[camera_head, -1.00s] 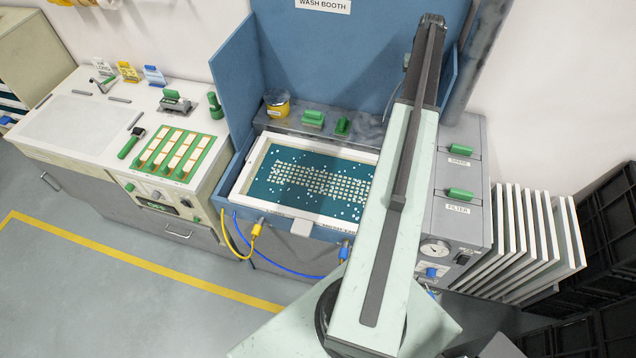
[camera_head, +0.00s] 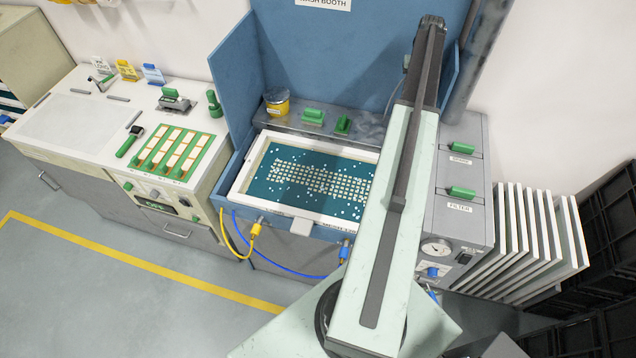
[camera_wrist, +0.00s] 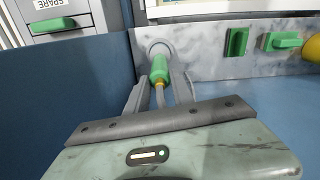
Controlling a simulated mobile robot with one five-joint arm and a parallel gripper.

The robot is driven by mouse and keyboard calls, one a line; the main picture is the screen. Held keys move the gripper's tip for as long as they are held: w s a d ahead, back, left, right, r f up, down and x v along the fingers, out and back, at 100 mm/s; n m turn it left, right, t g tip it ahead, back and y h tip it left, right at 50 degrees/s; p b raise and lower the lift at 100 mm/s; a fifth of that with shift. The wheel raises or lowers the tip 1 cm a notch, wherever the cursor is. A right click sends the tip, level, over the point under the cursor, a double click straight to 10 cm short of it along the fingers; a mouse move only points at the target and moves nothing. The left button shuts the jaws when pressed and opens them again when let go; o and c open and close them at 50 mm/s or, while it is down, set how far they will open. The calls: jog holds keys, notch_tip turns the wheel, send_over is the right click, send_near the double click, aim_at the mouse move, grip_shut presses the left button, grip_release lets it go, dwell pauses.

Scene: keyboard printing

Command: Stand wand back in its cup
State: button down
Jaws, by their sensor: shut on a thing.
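The wand (camera_wrist: 160,68) has a green grip and a brass-coloured part with a thin stem below it. In the wrist view my gripper (camera_wrist: 160,90) is shut on it, one grey finger on each side. The wand's far end overlaps a round grey rim, which looks like the cup (camera_wrist: 157,46), on the grey ledge. I cannot tell whether the wand is inside the cup or only in front of it. In the head view my arm hides the gripper, wand and cup.
The grey ledge (camera_head: 290,119) also carries two green handles (camera_head: 312,117) and a yellow jar (camera_head: 277,103). The blue booth wall (camera_wrist: 60,95) stands close to the left in the wrist view. A white-framed screen (camera_head: 262,205) lies in the booth.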

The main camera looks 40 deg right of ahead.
jog(key=shift+f+b, duration=2.7)
jog(key=shift+f, duration=0.1)
jog(key=c, duration=1)
grip_release()
jog(key=shift+r, duration=0.1)
jog(key=shift+r, duration=0.1)
notch_tip(320, 180, up, 14)
jog(key=p, duration=1.4)
jog(key=shift+f, duration=0.2)
